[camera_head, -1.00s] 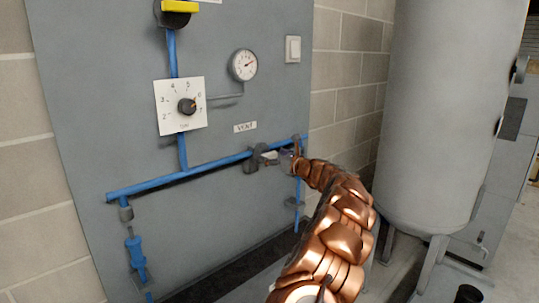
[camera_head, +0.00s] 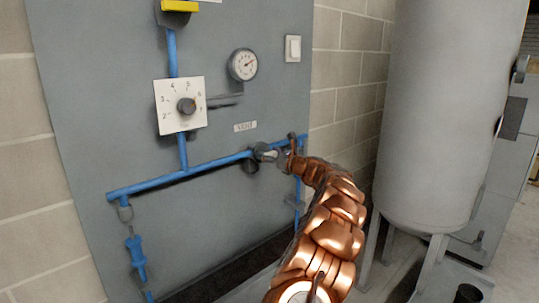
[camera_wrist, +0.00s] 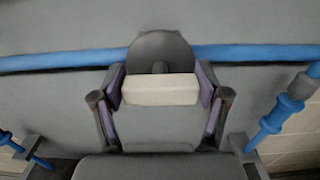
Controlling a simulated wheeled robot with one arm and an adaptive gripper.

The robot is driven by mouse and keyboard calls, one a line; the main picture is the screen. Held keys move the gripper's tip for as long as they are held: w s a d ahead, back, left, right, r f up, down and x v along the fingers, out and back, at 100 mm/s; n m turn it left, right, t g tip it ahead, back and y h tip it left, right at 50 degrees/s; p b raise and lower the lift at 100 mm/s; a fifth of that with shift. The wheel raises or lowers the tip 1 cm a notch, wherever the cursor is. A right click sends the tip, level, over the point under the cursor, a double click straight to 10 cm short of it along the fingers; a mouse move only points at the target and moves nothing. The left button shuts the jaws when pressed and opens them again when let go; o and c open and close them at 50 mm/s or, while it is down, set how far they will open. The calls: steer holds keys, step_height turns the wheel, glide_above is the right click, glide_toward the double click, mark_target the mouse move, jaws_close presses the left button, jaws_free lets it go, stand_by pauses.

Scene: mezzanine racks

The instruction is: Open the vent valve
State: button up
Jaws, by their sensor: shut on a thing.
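The vent valve (camera_head: 259,152) is a dark grey round body on the blue horizontal pipe, below the "VENT" label (camera_head: 245,127). Its pale handle (camera_head: 270,156) sticks out towards my gripper (camera_head: 283,160). In the wrist view the valve body (camera_wrist: 160,50) is in front of the blue pipe (camera_wrist: 245,54). The cream bar-shaped handle (camera_wrist: 160,90) lies level across the space between the two fingers of my gripper (camera_wrist: 162,91), which is shut on it from both sides. In the head view my arm's end partly hides the grip.
A pressure gauge (camera_head: 243,65) and a numbered dial (camera_head: 180,105) are on the grey panel above. A large grey tank (camera_head: 450,110) stands close to my arm's right. Blue pipes run down at both sides.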

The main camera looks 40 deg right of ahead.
steer(key=shift+d, duration=0.1)
steer(key=c, duration=0.4)
steer(key=shift+n+b, duration=0.35)
steer(key=shift+n, duration=0.05)
steer(key=shift+a+f+n+b, duration=0.25)
steer(key=shift+n+b, duration=0.5)
steer(key=shift+n, duration=0.25)
steer(key=n+b, duration=0.3)
steer(key=n, duration=0.1)
steer(key=shift+f+n, duration=0.15)
steer(key=shift+n, duration=0.15)
steer(key=n+b, duration=0.5)
steer(key=shift+a+f, duration=0.2)
steer(key=shift+a, duration=0.05)
steer(key=n+b, duration=0.2)
steer(key=n, duration=0.2)
steer(key=shift+n+b, duration=0.6)
steer(key=shift+n, duration=0.3)
